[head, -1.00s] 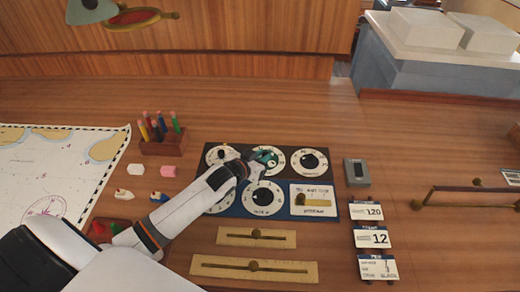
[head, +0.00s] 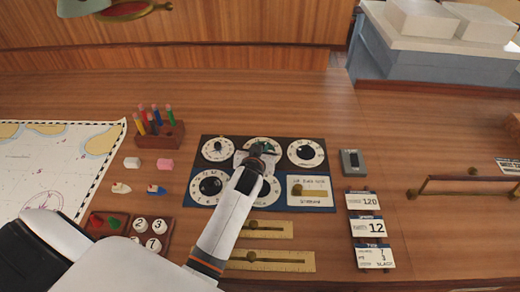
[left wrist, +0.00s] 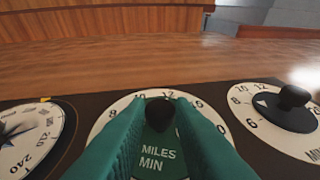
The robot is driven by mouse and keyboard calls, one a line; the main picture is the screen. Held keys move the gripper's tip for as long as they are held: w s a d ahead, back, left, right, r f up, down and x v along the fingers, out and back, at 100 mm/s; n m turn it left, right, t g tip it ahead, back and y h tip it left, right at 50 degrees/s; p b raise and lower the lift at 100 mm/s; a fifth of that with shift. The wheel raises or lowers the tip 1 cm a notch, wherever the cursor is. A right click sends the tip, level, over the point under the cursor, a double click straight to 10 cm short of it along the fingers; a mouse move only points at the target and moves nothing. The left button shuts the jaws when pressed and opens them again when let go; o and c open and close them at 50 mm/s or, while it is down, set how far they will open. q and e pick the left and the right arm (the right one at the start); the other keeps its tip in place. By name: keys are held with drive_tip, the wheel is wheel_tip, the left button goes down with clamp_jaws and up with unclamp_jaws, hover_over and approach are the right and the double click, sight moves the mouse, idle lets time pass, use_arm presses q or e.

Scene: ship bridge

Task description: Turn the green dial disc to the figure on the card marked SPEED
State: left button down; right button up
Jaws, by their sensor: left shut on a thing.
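The green dial disc (left wrist: 158,160), lettered MILES MIN, sits in a white number ring in the top middle of the instrument panel (head: 325,170). In the head view my left gripper (head: 260,150) covers most of this dial. In the left wrist view my left gripper (left wrist: 160,125) has its green fingers on either side of the disc's black knob (left wrist: 160,114), shut on it. The ring figures 10 and 12 show just beyond the knob. Cards stand right of the panel: one reads 120 (head: 368,201), one 12 (head: 369,227), and a lower one (head: 374,256) has small text. Their headings are too small to read surely. My right gripper is out of view.
Other dials flank the green one, at left (head: 218,149) and right (head: 306,153). Brass sliders (head: 268,261) lie in front of the panel. A pencil holder (head: 160,135) and a chart (head: 50,170) are at left. A grey device (head: 353,163) stands right of the panel.

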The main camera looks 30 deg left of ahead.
use_arm(q)
drive_tip(key=shift+r, duration=0.15)
drive_tip(key=c, duration=1.3)
unclamp_jaws()
drive_tip(key=shift+o, duration=0.2)
drive_tip(key=shift+s+d, duration=0.1)
drive_tip(key=shift+s, duration=0.25)
drive_tip(key=b+v, duration=0.1)
drive_tip(key=v, duration=1)
drive_tip(key=shift+s+r+b, duration=0.1)
drive_tip(key=shift+b, duration=0.3)
